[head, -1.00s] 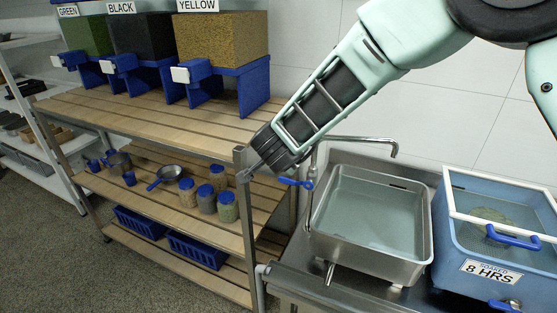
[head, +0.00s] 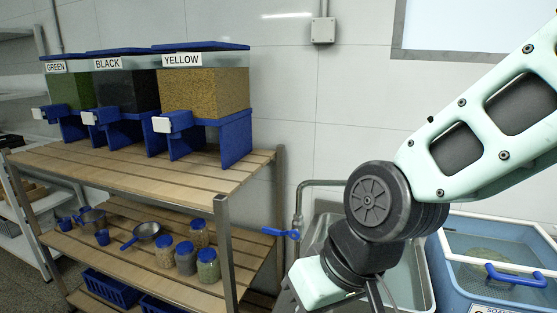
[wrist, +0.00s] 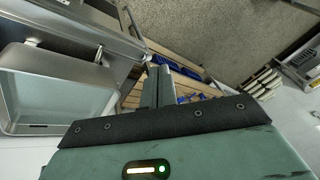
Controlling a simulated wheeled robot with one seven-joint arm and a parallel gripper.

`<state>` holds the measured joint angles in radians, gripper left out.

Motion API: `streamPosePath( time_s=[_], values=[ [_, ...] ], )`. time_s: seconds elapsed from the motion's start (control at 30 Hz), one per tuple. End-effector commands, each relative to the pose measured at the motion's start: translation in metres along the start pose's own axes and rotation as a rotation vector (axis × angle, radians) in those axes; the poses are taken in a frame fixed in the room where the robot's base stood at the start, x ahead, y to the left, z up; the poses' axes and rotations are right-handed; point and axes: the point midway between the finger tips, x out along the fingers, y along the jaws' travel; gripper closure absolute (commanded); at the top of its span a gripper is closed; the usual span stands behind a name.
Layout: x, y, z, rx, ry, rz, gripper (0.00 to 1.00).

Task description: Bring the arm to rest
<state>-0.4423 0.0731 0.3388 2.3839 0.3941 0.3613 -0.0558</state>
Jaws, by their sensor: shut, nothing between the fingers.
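My mint-green arm (head: 480,140) reaches in from the right in the head view and bends down at a dark round joint in front of the sink. Its lower end runs to the bottom edge, so my fingers are not clear there. In the wrist view my gripper (wrist: 157,70) shows as two grey fingers close together, shut and empty. Beyond the fingers are the wooden rack and the floor. Nothing is seen touching the fingers.
A wooden rack (head: 130,160) holds GREEN, BLACK and YELLOW dispensers, with jars (head: 186,258) and a pan (head: 146,231) below. The sink basin (wrist: 60,95) is partly behind my arm. A blue soaking tub (head: 500,262) stands at right. Open floor (wrist: 220,40) shows in the wrist view.

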Motion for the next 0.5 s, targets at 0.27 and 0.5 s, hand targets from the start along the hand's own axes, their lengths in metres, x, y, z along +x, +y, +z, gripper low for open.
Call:
streamPosePath(
  time_s=[0.27, 0.5],
  values=[
    [-0.018, 0.050, 0.110, -0.170, -0.255, 0.163, 1.00],
    [-0.021, 0.056, 0.119, -0.184, -0.282, 0.183, 1.00]
  ],
)
